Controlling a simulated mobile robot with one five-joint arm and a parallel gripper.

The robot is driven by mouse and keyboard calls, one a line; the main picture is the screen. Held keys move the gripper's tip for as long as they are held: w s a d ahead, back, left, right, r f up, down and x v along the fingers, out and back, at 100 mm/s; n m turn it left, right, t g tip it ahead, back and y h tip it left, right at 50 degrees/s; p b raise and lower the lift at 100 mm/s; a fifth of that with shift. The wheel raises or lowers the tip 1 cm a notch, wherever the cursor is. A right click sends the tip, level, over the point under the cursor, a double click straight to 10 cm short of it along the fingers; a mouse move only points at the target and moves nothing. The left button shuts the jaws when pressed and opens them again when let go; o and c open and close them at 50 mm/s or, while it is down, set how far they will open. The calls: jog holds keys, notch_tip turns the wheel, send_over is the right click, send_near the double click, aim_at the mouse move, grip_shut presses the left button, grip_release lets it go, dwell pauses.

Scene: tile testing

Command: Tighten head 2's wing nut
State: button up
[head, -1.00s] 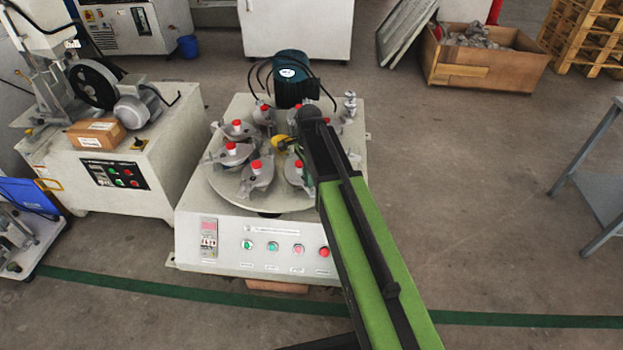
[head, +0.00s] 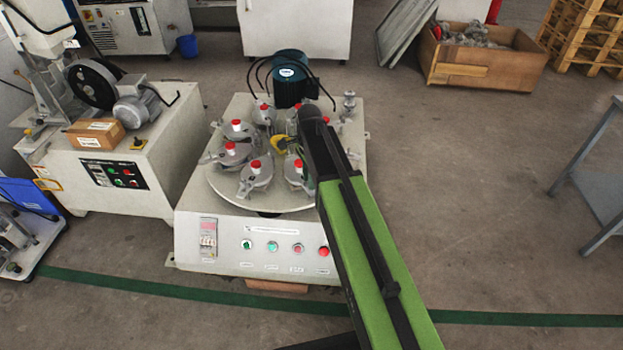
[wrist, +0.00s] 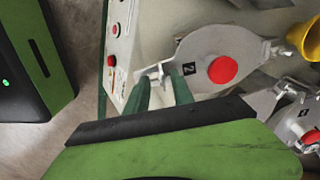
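Head 2 (wrist: 205,62) is a grey metal head with a red cap and a black "2" label, in the middle of the wrist view. In the head view it appears to be the head (head: 296,172) just left of my arm. Its small pale wing nut (wrist: 155,74) sits at its left end in the wrist view. My gripper (wrist: 158,78) has its two green fingers apart, one on either side of the wing nut. I cannot tell whether they touch it. In the head view my arm hides the gripper and the wing nut.
Several other red-capped heads (head: 232,152) sit around the round plate. A yellow part (wrist: 306,38) stands at its centre. Another head (wrist: 301,124) is close at lower right in the wrist view. The control panel (head: 265,245) is at the front, and a dark motor (head: 290,78) stands behind.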

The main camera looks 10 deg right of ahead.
jog(key=shift+a, duration=0.1)
jog(key=shift+w+r+p, duration=0.1)
jog(key=shift+r+p, duration=0.45)
notch_tip(320, 180, up, 16)
jog(key=p, duration=1.6)
jog(key=shift+r, duration=0.25)
jog(key=shift+f, duration=0.1)
